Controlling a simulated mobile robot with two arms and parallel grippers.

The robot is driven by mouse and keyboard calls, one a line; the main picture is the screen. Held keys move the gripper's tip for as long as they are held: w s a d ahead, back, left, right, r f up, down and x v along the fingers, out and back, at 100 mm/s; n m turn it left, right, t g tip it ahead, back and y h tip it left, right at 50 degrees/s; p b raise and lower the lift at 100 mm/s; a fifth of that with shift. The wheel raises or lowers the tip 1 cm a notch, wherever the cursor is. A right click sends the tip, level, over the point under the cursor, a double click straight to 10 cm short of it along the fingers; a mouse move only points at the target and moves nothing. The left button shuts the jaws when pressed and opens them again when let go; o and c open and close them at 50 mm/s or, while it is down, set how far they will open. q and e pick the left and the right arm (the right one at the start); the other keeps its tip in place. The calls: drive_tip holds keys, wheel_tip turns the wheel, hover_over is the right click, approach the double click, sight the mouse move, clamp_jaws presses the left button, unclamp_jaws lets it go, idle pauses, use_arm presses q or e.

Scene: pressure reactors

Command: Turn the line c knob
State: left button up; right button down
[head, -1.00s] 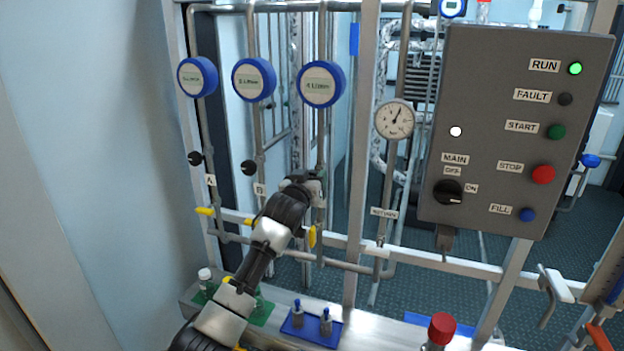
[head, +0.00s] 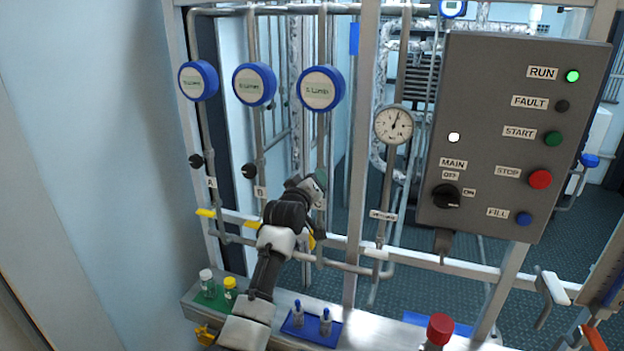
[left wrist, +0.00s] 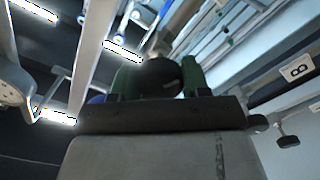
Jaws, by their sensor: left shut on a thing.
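My left gripper (head: 320,182) is at the third pipe from the left, the one beside line B. It also shows in the left wrist view, where its two green fingers (left wrist: 162,80) are shut on the round black line c knob (left wrist: 163,73). My right gripper is not in view.
Black knobs of line A (head: 195,161) and line B (head: 248,171) are to the left. A pressure gauge (head: 393,125) and a grey control panel (head: 490,215) with a lit green RUN lamp are to the right. Capped vials (head: 230,285) and a blue tray (head: 312,333) sit below.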

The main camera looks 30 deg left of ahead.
use_arm(q)
drive_tip(key=n+p, duration=0.1)
drive_tip(key=n, duration=0.2)
drive_tip(key=shift+r+n, duration=0.1)
drive_tip(key=shift+n, duration=0.2)
drive_tip(key=shift+n+p, duration=0.9)
drive_tip(key=shift+n, duration=0.6)
drive_tip(key=o, duration=0.9)
drive_tip(key=shift+s, duration=0.15)
drive_tip(key=shift+b+v, duration=1.3)
drive_tip(key=shift+v, duration=4)
